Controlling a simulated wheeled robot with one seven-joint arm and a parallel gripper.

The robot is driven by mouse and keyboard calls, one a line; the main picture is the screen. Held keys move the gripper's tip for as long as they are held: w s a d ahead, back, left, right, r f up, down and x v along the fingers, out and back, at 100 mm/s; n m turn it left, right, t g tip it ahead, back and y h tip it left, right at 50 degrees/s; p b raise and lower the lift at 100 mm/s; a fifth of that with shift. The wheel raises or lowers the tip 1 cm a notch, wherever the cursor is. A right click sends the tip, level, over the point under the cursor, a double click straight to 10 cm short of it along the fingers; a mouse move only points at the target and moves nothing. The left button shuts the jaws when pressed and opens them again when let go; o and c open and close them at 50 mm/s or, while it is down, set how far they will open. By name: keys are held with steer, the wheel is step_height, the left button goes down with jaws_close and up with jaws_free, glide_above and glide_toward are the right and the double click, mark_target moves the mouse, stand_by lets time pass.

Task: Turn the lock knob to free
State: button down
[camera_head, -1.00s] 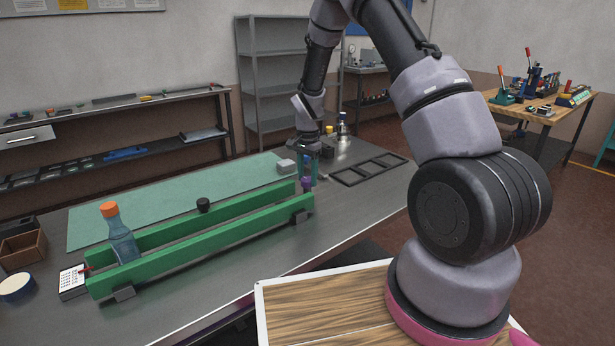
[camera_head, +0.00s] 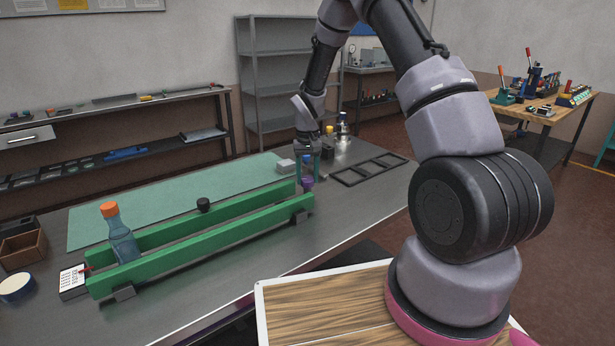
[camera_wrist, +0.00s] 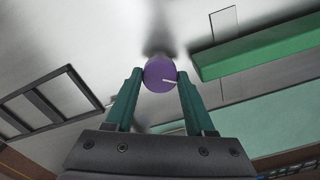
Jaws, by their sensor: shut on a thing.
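A purple round knob (camera_wrist: 160,74) with a white line across its face shows in the wrist view, the line pointing toward the right finger. It also shows in the head view (camera_head: 307,182), beside the far right end of the green rails. My gripper (camera_wrist: 157,80) is shut on the knob, with one teal finger against each side. In the head view my gripper (camera_head: 307,166) is small and partly hides the things around it.
Green rails (camera_head: 215,238) run along the bench, with an orange-capped bottle (camera_head: 122,243) at their left end. A black frame tray (camera_head: 368,170) lies right of the knob. Small bottles stand behind my gripper. The bench front is clear.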

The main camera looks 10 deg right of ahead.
steer(key=n, duration=0.7)
stand_by(0.6)
steer(key=shift+c, duration=1.3)
jaws_free()
